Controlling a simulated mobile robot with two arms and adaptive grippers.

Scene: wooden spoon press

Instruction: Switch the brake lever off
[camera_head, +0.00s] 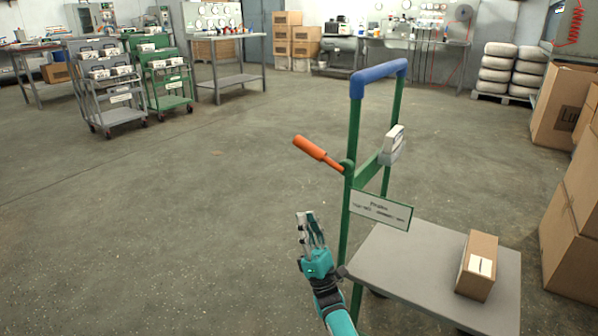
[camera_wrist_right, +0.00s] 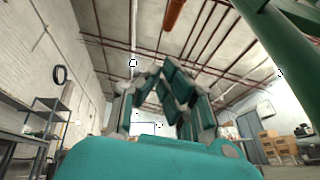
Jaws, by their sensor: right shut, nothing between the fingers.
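The brake lever (camera_head: 318,152) has an orange grip and sticks out up and to the left from the green upright of a cart (camera_head: 354,140) with a blue push handle. The orange grip also shows at the top of the right wrist view (camera_wrist_right: 173,14). My right gripper (camera_head: 307,215) is shut and empty. It is below the lever, left of the green upright, pointing upward and apart from both. In the right wrist view its fingers (camera_wrist_right: 165,82) are close together, with the green upright (camera_wrist_right: 285,60) at the right. My left gripper is not in view.
The cart's grey platform (camera_head: 400,272) carries a cardboard box (camera_head: 477,266). A sign (camera_head: 381,209) hangs on the frame. Stacked boxes (camera_head: 570,235) stand at the right. Grey and green carts (camera_head: 165,85) are at the far left. The floor left of the cart is clear.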

